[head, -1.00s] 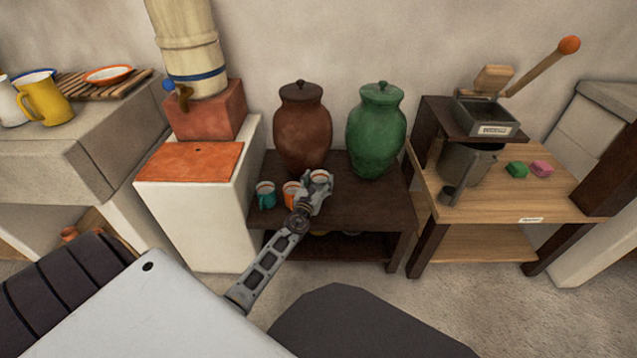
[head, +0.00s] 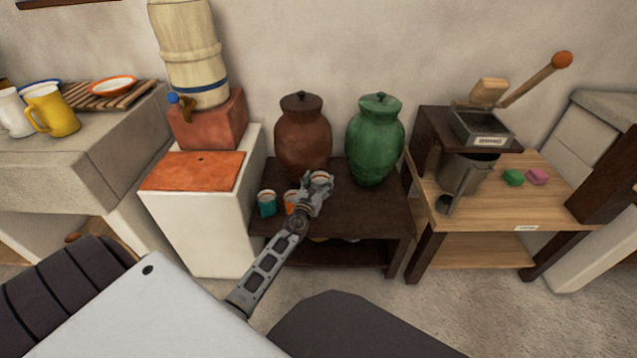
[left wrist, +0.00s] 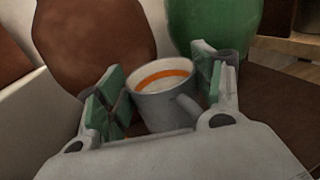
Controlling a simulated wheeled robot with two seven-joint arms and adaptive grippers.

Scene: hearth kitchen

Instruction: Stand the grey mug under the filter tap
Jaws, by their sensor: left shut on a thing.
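The grey mug (left wrist: 165,108) has a pale inside with an orange band, and its handle points toward my wrist camera. My left gripper (head: 318,186) is shut on it, a finger on each side, and the mug looks upright. In the head view the mug (head: 320,178) is partly hidden by the fingers, above the dark low table (head: 365,215); I cannot tell if it touches the top. The filter tap (head: 187,108) is on the cream filter (head: 188,55), above an orange tile (head: 195,171) on a white stand. My right gripper is not in view.
A teal mug (head: 267,203) and an orange mug (head: 291,203) stand left of my gripper. A brown jar (head: 303,140) and a green jar (head: 375,140) stand behind it. The orange tile is bare. A wooden table with a grinder (head: 480,125) is on the right.

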